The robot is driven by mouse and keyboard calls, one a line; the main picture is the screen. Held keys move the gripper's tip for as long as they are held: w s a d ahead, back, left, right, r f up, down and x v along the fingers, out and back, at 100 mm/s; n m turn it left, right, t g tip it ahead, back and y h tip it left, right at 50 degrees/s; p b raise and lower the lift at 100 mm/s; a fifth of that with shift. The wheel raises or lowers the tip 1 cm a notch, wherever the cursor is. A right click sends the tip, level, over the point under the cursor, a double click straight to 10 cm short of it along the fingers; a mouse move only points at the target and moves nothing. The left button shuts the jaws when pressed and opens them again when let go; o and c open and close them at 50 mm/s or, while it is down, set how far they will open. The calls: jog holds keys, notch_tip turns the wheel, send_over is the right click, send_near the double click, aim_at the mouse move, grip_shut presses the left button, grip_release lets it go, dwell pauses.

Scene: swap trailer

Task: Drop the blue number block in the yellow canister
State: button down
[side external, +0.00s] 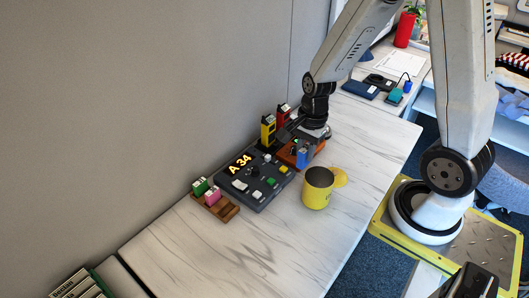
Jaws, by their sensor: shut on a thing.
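A blue number block (302,158) stands upright at the front of a brown rack (318,146). The yellow canister (316,192) stands on the table in front of it, with its dark mouth open upward. A round yellow lid-like piece (340,177) is beside it. My gripper (281,136) is low over the back of the table, pointing left, behind the blue block. Its dark fingers are small and partly hidden. They reach to a yellow number block (268,127). The gripper is shut on a block, most likely this yellow one, but the contact is unclear.
A dark control panel (262,183) reading "A 34" lies left of the canister. A red number block (283,110) stands behind the yellow one. Green (200,187) and pink (212,196) blocks sit in a wooden tray (228,212). The front left table is clear.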

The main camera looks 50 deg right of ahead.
jog(key=s+d+r, duration=0.2)
jog(key=s+d, duration=0.1)
jog(key=d, duration=0.4)
jog(key=shift+a+f, duration=0.1)
jog(key=shift+f, duration=0.1)
jog(key=shift+f, duration=2.8)
jog(key=shift+c, duration=2.1)
grip_release()
jog(key=shift+r, duration=0.15)
notch_tip(320, 180, up, 8)
jog(key=d, duration=0.1)
jog(key=shift+f, duration=0.25)
